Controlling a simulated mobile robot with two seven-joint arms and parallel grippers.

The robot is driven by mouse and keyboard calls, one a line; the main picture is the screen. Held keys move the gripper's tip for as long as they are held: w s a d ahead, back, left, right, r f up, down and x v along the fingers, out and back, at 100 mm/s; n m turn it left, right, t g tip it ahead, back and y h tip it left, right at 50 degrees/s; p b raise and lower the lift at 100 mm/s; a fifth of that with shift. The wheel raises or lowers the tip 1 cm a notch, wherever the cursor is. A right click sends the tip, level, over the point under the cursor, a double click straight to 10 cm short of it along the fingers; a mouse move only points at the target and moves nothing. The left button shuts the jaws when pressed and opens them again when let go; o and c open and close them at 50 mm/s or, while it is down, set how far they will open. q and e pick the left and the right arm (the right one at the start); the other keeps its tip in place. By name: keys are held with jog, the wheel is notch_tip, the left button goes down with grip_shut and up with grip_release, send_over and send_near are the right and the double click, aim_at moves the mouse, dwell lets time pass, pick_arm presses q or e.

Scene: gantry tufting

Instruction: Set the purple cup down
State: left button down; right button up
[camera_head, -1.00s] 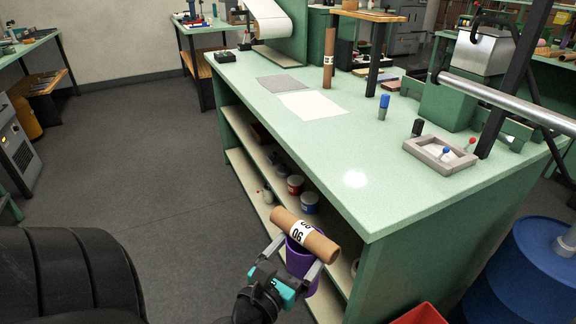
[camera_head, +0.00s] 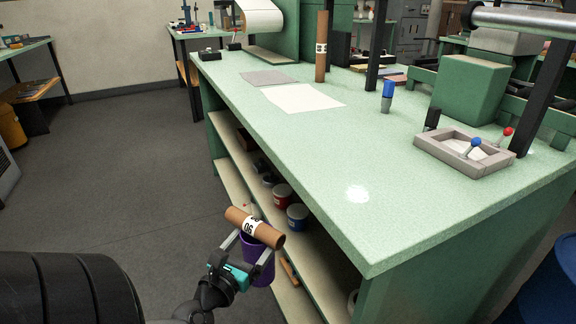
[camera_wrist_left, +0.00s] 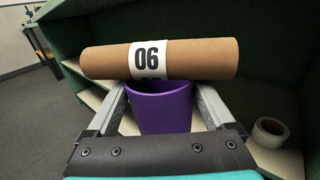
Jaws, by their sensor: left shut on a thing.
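The purple cup (camera_head: 257,262) is between the fingers of my left gripper (camera_head: 250,254), in front of the bench's open shelves. The gripper is shut on it. In the left wrist view the cup (camera_wrist_left: 162,108) is between the two grey fingers. A brown cardboard tube (camera_head: 270,236) with a white numbered label lies across the cup's top, hiding part of its rim; the tube also shows in the left wrist view (camera_wrist_left: 205,58). The cup's bottom is hidden in the wrist view. My right gripper is not in view.
The green bench (camera_head: 390,215) has a wide clear area at its near end. A grey tray (camera_head: 455,162), a blue-capped marker (camera_head: 387,97) and a white sheet (camera_head: 303,98) are on it. Red (camera_head: 281,194) and blue (camera_head: 297,216) cans stand on the shelves. A tape roll (camera_wrist_left: 270,132) is on a shelf.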

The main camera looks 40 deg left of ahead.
pick_arm(q)
jog(key=w+d, duration=0.4)
jog(key=w, duration=0.5)
jog(key=w+d, duration=0.3)
jog(key=w, duration=0.7)
notch_tip(320, 180, down, 7)
jog(key=b, duration=0.6)
jog(key=shift+b, duration=0.35)
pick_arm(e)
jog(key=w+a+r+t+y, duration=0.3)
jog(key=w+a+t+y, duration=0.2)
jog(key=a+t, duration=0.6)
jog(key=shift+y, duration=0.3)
pick_arm(q)
jog(key=shift+d+f, duration=0.1)
